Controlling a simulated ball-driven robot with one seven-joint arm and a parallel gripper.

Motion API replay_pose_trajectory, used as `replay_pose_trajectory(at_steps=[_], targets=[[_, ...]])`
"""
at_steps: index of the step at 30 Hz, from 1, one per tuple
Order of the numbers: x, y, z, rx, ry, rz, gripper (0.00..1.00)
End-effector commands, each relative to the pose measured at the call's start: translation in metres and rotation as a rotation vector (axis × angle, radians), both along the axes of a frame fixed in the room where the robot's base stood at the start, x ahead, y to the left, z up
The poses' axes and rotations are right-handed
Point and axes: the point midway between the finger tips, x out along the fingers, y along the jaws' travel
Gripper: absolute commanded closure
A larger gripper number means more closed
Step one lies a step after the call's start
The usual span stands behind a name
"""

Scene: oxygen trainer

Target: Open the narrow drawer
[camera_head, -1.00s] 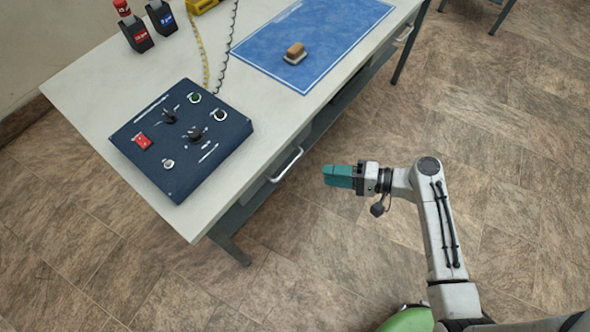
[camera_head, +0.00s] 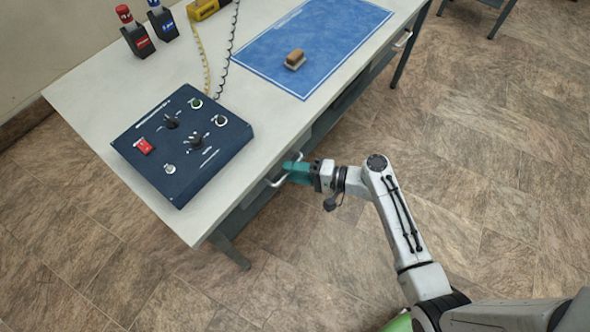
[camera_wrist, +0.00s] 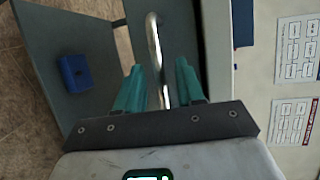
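A workbench (camera_head: 112,98) has a drawer with a silver bar handle (camera_head: 275,183) on its long side. The handle also shows in the wrist view (camera_wrist: 153,40). My gripper (camera_head: 291,169) is at this handle. In the wrist view its two teal fingers (camera_wrist: 158,72) are apart, with the bar running between them. There is a gap on both sides of the bar, so it looks ungripped. The drawer front is mostly hidden under the bench top in the head view and looks shut. A second handle (camera_head: 403,39) is farther along the same side.
A dark blue control panel (camera_head: 186,190) stands on the bench above the near handle. A blue mat (camera_head: 275,50) with a brown-topped block (camera_head: 295,56) lies farther along. A blue box (camera_wrist: 76,72) sits on the lower shelf. The floor beside the bench is clear.

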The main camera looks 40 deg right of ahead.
Motion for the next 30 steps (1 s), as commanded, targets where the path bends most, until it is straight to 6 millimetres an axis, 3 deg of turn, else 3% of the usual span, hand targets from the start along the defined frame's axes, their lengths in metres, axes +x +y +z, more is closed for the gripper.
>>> replay_pose_trajectory(at_steps=[7, 18, 30], targets=[[0.0, 0.0002, -0.0003, 0.0, 0.0, 0.0, 0.64], [-0.0002, 0.0, -0.0003, -0.001, 0.001, 0.0, 0.99], [-0.0002, 0.0, -0.0003, -0.001, 0.001, 0.0, 1.0]])
